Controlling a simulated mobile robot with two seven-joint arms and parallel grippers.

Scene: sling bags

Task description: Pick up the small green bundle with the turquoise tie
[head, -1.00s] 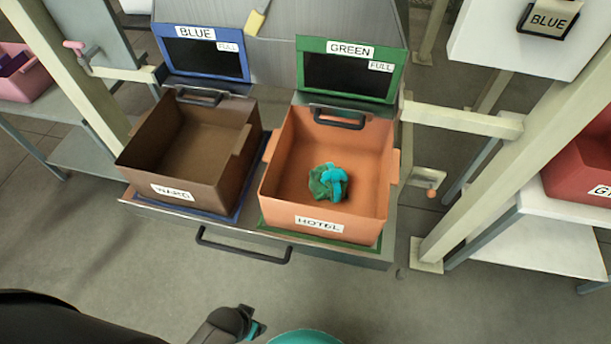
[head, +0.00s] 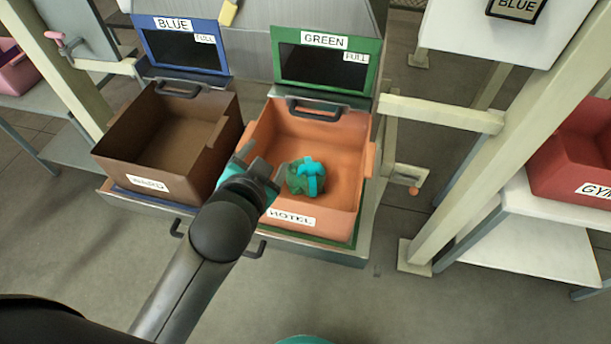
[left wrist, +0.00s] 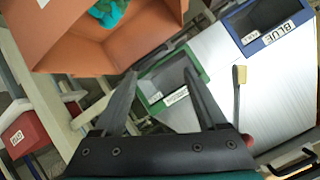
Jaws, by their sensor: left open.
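The small green bundle with the turquoise tie (head: 306,177) lies in the orange HOTEL bin (head: 340,222), near the middle of its floor. Part of the bundle also shows at the top edge of the left wrist view (left wrist: 108,12), inside the orange bin (left wrist: 130,45). My left gripper (head: 262,165) is at the left side of the orange bin in the head view, just left of the bundle and apart from it. In the left wrist view its two fingers (left wrist: 158,90) are spread with nothing between them. My right gripper is not in view.
A brown empty bin (head: 165,145) stands left of the orange one. Behind them are a BLUE panel (head: 185,50) and a GREEN panel (head: 323,65). A pale post (head: 500,130) and a red bin (head: 575,160) on a white shelf are at the right.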

